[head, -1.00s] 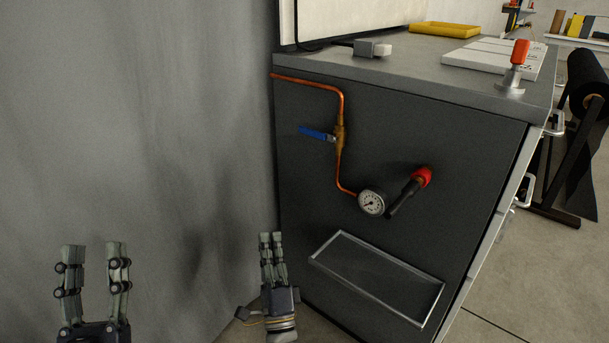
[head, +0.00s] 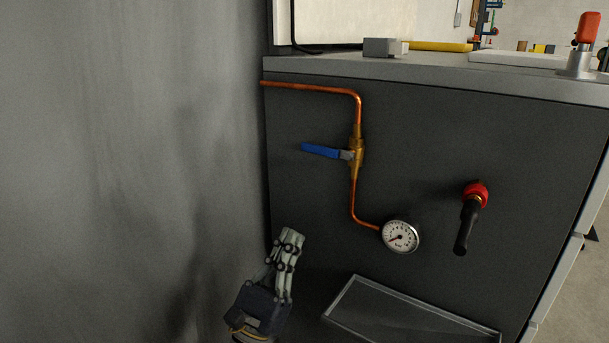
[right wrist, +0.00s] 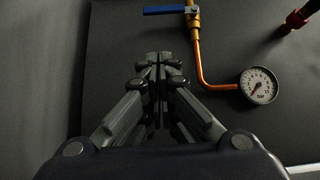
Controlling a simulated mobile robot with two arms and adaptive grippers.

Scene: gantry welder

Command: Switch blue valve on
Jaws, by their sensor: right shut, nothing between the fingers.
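The blue valve handle (head: 322,151) sticks out to the left, roughly level, from a brass valve body (head: 356,153) on a copper pipe (head: 352,200) on the dark cabinet side. The handle also shows at the top of the right wrist view (right wrist: 165,11). My right gripper (head: 292,236) is shut and empty, below and a little left of the handle, apart from it. In the right wrist view its closed fingers (right wrist: 158,60) point up toward the pipe area. My left gripper is not in view.
A round pressure gauge (head: 400,236) ends the pipe at lower right. A red and black handle (head: 470,215) juts out farther right. A metal-rimmed tray (head: 345,298) sits low on the cabinet. A grey wall (head: 130,150) stands close on the left.

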